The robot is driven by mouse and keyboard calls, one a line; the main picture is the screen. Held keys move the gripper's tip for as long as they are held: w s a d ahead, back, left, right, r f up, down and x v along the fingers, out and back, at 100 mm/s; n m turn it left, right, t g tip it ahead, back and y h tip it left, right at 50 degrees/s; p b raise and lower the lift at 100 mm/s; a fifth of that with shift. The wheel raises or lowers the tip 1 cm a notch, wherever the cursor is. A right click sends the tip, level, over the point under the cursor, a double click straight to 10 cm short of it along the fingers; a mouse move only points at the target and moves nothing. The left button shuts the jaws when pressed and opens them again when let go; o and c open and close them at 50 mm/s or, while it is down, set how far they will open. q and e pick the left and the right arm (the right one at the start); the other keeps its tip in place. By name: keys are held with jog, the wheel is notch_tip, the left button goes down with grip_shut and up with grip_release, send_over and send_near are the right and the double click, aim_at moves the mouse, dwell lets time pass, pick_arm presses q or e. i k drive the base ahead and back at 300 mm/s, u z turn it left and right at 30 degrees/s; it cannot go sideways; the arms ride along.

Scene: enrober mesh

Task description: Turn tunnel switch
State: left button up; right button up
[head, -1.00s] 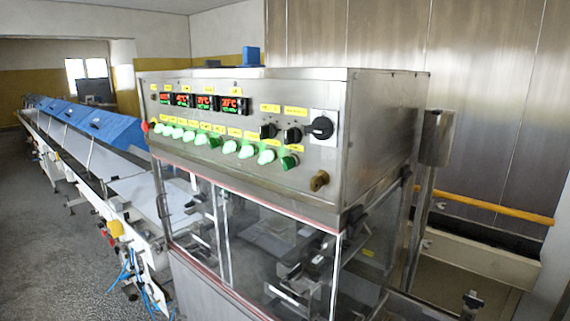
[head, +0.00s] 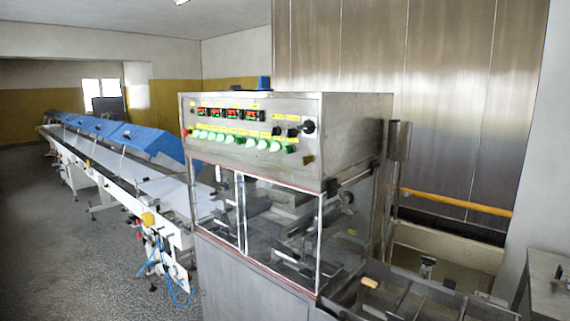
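The control panel (head: 230,102) is on the front of a steel machine box in the middle of the view. Several lit green buttons (head: 262,145) run along its lower part, with red displays (head: 233,115) above. Two small black rotary knobs (head: 291,132) and a larger black rotary switch (head: 309,127) sit at the panel's right end. Yellow labels mark the controls, too small to read, so I cannot tell which one is the tunnel switch. Neither of my grippers is in view.
A long conveyor (head: 100,160) with blue covers (head: 140,138) runs back on the left. Clear window panels (head: 280,220) are below the control box. A metal frame trough (head: 400,300) stands at the lower right. Grey floor (head: 90,270) is open at the lower left.

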aim_at(289, 148)
jog(key=u, duration=0.9)
jog(key=i, duration=1.3)
jog(key=z, duration=0.35)
